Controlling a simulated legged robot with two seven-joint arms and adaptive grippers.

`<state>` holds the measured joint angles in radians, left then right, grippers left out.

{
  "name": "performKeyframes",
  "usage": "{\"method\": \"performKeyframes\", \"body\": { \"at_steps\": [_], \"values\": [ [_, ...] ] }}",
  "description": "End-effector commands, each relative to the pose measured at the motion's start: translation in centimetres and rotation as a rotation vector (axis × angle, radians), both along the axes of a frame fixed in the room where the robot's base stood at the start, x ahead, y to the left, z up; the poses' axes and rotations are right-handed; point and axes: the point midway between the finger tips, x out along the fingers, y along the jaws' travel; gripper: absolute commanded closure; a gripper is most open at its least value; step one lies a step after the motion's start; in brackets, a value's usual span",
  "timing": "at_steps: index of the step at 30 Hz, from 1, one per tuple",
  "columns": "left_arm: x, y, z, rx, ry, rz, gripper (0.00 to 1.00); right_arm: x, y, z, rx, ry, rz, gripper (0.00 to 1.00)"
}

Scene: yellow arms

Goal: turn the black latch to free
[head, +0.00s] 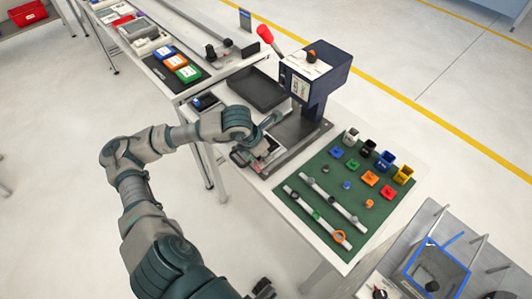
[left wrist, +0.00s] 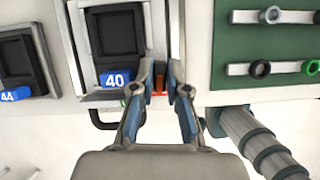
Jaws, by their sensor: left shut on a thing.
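My left gripper (head: 262,153) reaches the left end of the grey fixture under the dark press (head: 318,72). In the left wrist view the fingertips (left wrist: 161,88) are closed in on a small part at the edge of the fixture. That part is mostly hidden by the fingers; it appears to be the black latch, and its angle cannot be read. A bit of red-orange shows between the fingers. A black unit with a blue tag reading 40 (left wrist: 115,79) sits just left of the fingers. My right gripper is not in view.
A second black unit tagged 44 (left wrist: 15,95) lies further left. A green mat (head: 330,205) with rails, rings and small coloured bins lies to the right. A black tray (head: 257,88) sits behind my gripper. The red-knobbed lever (head: 265,34) stands up by the press.

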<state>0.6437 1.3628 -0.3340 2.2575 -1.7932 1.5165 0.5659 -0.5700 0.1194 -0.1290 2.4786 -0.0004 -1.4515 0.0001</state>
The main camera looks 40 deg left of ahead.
Motion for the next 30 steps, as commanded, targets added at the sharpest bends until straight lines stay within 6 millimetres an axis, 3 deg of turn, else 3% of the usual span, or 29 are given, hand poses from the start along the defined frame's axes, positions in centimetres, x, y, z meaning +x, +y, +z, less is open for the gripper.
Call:
{"method": "performKeyframes", "body": {
  "at_steps": [9,24,25,27,30],
  "values": [
    [-0.01,0.03,-0.05,0.001,0.002,0.101,1.0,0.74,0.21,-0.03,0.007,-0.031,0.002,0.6],
    [-0.05,0.06,-0.09,0.001,0.005,0.117,1.0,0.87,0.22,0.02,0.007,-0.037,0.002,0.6],
    [-0.06,0.05,-0.09,0.001,0.005,0.117,0.78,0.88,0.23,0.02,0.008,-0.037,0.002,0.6],
    [-0.05,0.04,-0.09,0.001,0.004,0.117,0.61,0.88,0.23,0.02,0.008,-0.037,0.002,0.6],
    [-0.06,0.02,-0.07,0.0,0.004,0.116,0.6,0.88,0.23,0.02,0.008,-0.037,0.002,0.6]
  ]
}}
